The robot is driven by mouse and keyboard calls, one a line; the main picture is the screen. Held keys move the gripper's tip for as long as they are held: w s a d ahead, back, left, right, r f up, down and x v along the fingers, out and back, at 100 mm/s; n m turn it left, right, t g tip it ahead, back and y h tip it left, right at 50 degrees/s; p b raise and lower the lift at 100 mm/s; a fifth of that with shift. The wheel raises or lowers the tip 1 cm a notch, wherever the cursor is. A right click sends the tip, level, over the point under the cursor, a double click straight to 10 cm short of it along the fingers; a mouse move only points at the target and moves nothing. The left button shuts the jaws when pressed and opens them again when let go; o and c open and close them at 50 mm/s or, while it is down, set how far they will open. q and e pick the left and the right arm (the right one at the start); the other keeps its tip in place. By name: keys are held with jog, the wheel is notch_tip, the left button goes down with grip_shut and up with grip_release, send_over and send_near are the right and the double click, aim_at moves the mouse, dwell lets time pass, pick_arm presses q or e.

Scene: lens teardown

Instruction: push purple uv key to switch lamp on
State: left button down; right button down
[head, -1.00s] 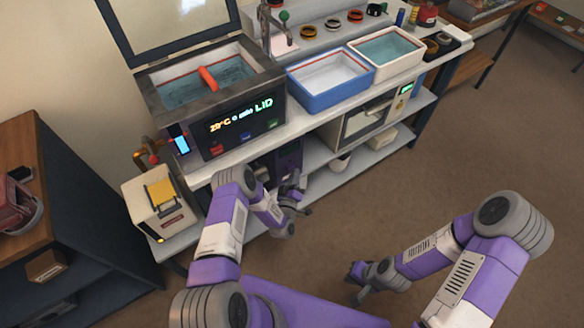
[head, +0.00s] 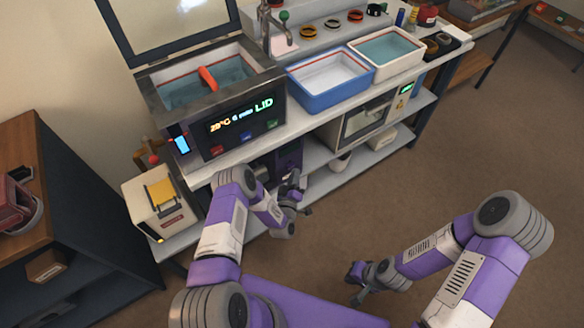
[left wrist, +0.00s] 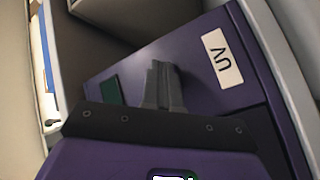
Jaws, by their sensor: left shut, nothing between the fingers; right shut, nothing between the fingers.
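The purple UV unit (head: 289,157) stands on the shelf under the bench, partly hidden by my left arm in the head view. In the left wrist view its purple face (left wrist: 205,95) fills the middle, with a white UV label (left wrist: 222,58) and a small dark green square (left wrist: 110,90). I cannot make out a separate purple key; my fingers cover part of that face. My left gripper (head: 299,183) is shut and empty in front of the unit; its fingers (left wrist: 163,68) point at the face. Contact cannot be told. My right gripper (head: 355,278) is shut and empty over the floor.
Above the unit is the bench top, with a lit bath (head: 225,130), a blue tray (head: 325,98) and a cream tray (head: 415,62). A white oven-like box (head: 365,118) stands to its right. The floor (head: 400,190) on the right is open.

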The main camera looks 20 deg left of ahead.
pick_arm(q)
jog(key=shift+w+a, duration=0.1)
dwell(0.3)
jog(key=shift+w+a, duration=0.2)
jog(key=shift+a, duration=0.05)
jog(key=shift+d, duration=0.1)
jog(key=shift+s+d, duration=0.25)
dwell(0.3)
jog(key=s+d, duration=0.3)
jog(key=d, duration=0.1)
jog(key=shift+s+d+p, duration=0.35)
jog(key=shift+s+d, duration=0.05)
dwell(0.6)
